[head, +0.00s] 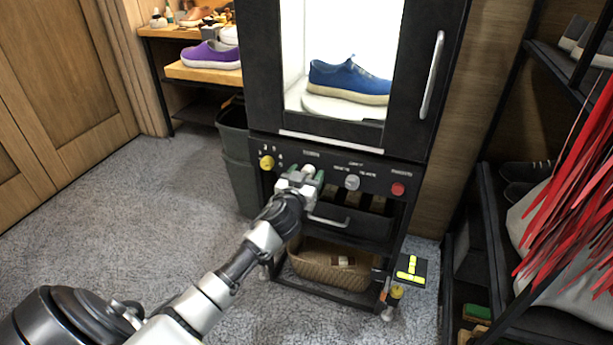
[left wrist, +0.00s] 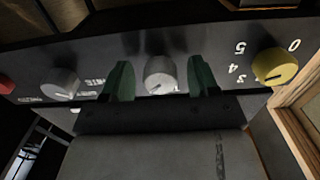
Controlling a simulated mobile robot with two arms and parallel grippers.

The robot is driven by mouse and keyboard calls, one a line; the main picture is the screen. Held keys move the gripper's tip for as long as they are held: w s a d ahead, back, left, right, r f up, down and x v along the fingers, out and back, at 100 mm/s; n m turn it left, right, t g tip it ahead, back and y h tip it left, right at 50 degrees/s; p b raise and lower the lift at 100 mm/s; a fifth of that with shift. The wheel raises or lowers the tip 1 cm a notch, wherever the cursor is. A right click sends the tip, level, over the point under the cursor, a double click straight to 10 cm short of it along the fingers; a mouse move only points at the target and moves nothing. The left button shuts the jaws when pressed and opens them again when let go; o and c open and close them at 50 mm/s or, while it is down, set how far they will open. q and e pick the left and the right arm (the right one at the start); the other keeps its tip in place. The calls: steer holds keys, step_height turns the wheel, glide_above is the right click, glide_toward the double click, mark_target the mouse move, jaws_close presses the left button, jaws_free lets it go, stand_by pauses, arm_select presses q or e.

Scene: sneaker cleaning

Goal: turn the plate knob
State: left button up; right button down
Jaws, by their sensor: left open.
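A black control panel (head: 330,172) below the lit cabinet carries a yellow knob (head: 266,162), two light grey knobs and a red button or knob (head: 398,189). My left gripper (head: 303,178) is at the panel, around the grey knob beside the yellow one. In the left wrist view, the open green fingers (left wrist: 160,78) stand on either side of this grey knob (left wrist: 160,76), with gaps visible. The other grey knob (head: 352,182) is to its right in the head view. The labels are too small to tell which is the plate knob. My right gripper is not in view.
A blue sneaker (head: 350,80) sits on a round white plate (head: 343,106) inside the cabinet. A vertical door handle (head: 432,75) is at right. Below the panel are a drawer handle (head: 328,221) and a wicker basket (head: 335,265). A dark bin (head: 238,160) stands at left.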

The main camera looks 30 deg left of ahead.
arm_select(q)
steer(key=shift+c, duration=0.3)
steer(key=c, duration=0.9)
steer(key=shift+o, duration=0.2)
